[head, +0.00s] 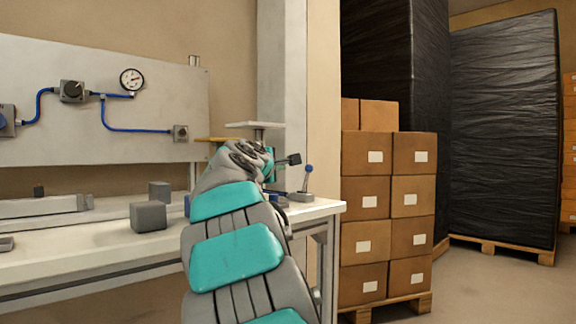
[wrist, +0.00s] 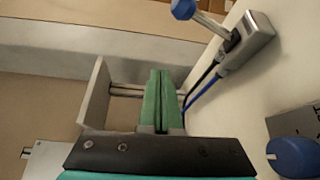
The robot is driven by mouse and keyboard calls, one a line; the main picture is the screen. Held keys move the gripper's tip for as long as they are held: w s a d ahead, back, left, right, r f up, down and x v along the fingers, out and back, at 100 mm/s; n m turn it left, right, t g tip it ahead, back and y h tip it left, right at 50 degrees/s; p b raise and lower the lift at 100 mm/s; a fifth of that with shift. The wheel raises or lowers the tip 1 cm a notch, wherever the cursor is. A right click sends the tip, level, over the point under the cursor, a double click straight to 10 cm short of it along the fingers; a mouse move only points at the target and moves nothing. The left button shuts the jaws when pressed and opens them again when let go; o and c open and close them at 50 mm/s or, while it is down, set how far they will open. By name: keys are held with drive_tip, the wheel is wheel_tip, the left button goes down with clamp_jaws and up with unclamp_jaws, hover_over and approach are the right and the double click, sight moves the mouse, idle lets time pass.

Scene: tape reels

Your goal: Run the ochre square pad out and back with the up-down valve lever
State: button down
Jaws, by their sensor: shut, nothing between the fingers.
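In the head view the ochre pad (head: 214,139) shows as a thin edge left of a pale plate (head: 255,125) on a post; my arm hides much of what lies below it. A lever with a blue ball (head: 308,169) stands nearly upright on a grey valve body (head: 300,196) near the bench's right end. My gripper (wrist: 158,75) is shut and empty. In the wrist view a blue-knobbed lever (wrist: 210,25) on a grey valve body (wrist: 250,42) is up and right of my fingertips, apart from them. A second blue knob (wrist: 292,157) is at lower right.
Grey blocks (head: 148,217) stand on the white bench (head: 85,240) left of my arm. A panel (head: 60,140) with a gauge and blue hoses is behind. In the wrist view a grey plate (wrist: 95,95) on rods is left of my fingers. Stacked boxes (head: 390,205) stand right of the bench.

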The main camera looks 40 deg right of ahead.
drive_tip(key=v, duration=0.8)
drive_tip(key=shift+d+f, duration=0.1)
drive_tip(key=shift+f, duration=0.3)
drive_tip(key=shift+s+a+f, duration=0.1)
drive_tip(key=shift+s+a, duration=0.2)
drive_tip(key=shift+a, duration=0.15)
